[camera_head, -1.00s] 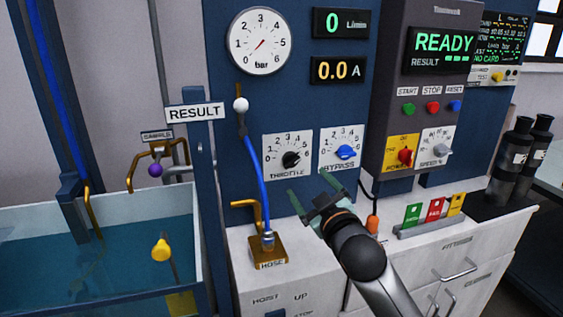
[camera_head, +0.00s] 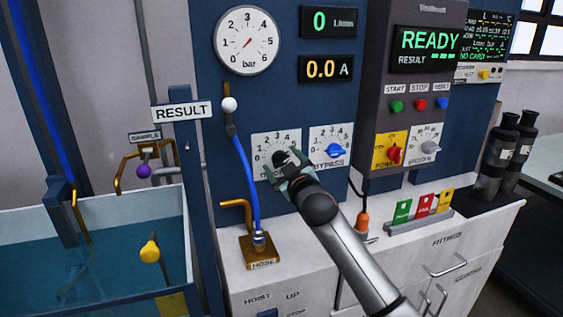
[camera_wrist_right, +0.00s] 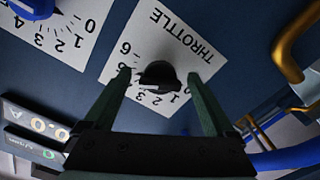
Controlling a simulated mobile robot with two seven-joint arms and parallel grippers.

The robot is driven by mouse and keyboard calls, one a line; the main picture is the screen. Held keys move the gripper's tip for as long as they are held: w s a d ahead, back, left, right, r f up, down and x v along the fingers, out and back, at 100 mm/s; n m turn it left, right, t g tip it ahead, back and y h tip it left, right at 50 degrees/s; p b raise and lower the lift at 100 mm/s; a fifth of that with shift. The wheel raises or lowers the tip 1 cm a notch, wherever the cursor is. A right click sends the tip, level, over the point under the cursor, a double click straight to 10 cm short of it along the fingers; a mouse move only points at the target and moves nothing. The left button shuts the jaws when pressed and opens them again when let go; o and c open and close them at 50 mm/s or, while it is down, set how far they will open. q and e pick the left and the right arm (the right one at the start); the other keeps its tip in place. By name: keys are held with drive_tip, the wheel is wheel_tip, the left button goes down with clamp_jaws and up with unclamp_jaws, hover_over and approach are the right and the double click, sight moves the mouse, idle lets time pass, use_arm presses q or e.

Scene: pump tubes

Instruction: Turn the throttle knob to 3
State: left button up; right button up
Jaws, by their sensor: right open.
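The black throttle knob (camera_wrist_right: 160,76) sits on its white dial plate (camera_wrist_right: 148,32) on the blue panel. In the head view the plate (camera_head: 264,139) shows, and my gripper partly covers the knob. My right gripper (camera_head: 284,166) is in front of the knob. In the right wrist view its two fingers (camera_wrist_right: 160,100) are spread, one on each side of the knob, and apart from it. My left gripper is not in view.
The blue bypass knob (camera_head: 335,151) is right of the throttle plate. A blue hose (camera_head: 243,185) runs down left of it to the brass hose block (camera_head: 262,250). The gauge (camera_head: 247,41) reads about 0, and the screen (camera_head: 427,41) says READY.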

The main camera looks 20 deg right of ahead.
drive_tip(key=shift+w, duration=0.3)
drive_tip(key=c, duration=1.4)
